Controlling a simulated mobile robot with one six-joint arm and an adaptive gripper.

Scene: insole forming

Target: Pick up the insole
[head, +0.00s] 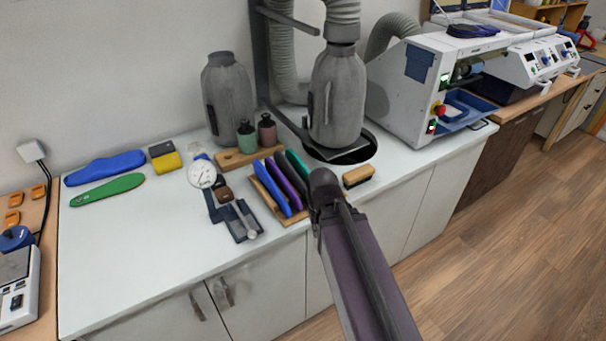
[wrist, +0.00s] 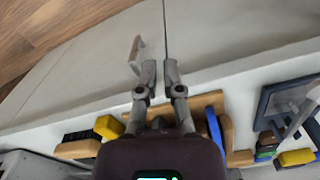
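Several insole-shaped pieces stand close together in a wooden rack (head: 292,219) near the counter's front edge: a blue one (head: 271,190), a purple one (head: 287,185) and a green one (head: 299,167). A blue insole (head: 105,167) and a green insole (head: 107,190) lie flat at the counter's left. My gripper (head: 322,180) is just right of the rack, with its fingers mostly hidden in the head view. In the wrist view my gripper (wrist: 159,66) has a narrow gap between its fingertips and nothing in it. The rack (wrist: 205,103) and the blue piece (wrist: 215,130) show below the fingers.
A brush (head: 358,176) lies right of my gripper. A dial gauge (head: 202,174) and a hammer-like tool on a dark blue plate (head: 240,222) lie left of the rack. Small bottles (head: 267,131) and a grey padded column (head: 338,100) stand behind. The counter's left front is clear.

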